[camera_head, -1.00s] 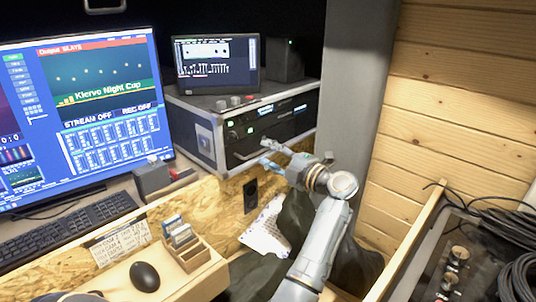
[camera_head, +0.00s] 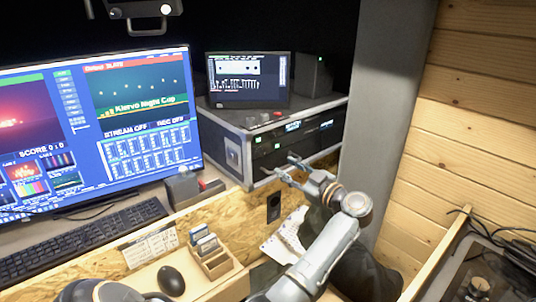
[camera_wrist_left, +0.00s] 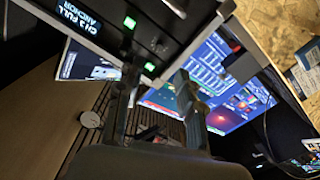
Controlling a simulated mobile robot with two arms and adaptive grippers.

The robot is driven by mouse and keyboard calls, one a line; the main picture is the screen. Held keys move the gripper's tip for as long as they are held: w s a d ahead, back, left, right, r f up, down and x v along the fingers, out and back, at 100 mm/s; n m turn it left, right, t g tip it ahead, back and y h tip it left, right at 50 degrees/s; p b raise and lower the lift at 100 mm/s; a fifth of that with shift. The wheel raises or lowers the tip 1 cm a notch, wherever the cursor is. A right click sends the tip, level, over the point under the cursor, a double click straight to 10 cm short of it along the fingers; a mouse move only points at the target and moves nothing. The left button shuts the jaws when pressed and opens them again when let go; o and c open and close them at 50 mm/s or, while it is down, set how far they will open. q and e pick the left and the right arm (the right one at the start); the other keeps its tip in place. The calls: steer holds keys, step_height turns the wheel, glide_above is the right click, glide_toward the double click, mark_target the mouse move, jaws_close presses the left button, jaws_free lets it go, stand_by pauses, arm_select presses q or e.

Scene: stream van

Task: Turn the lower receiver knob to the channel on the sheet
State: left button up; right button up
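The rack case (camera_head: 236,152) holds stacked dark receivers with green lights and small lit displays. The lower receiver (camera_head: 268,163) is partly behind my left gripper (camera_head: 286,166), which is open and empty just in front of the rack. In the left wrist view, the two fingers (camera_wrist_left: 157,105) are spread with nothing between them. A receiver front (camera_wrist_left: 150,30) there has green lights and a display (camera_wrist_left: 76,22) with "FULL" and "ANCHOR"; its channel digit is unclear. A handwritten sheet (camera_head: 150,247) lies on the desk, too small to read. My right gripper is not in view.
A large monitor (camera_head: 100,115) and keyboard (camera_head: 80,238) stand at left. A small screen (camera_head: 248,80) sits on the rack. A card holder (camera_head: 212,260) and mouse (camera_head: 171,280) are on the desk. A wooden wall (camera_head: 470,120) bounds the right side.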

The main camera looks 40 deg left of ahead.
mark_target(265, 154)
arm_select(q)
steer(key=a, duration=0.6)
steer(key=a+p, duration=0.1)
steer(key=a, duration=0.2)
steer(key=shift+w+a, duration=0.25)
steer(key=shift+w, duration=0.15)
jaws_close()
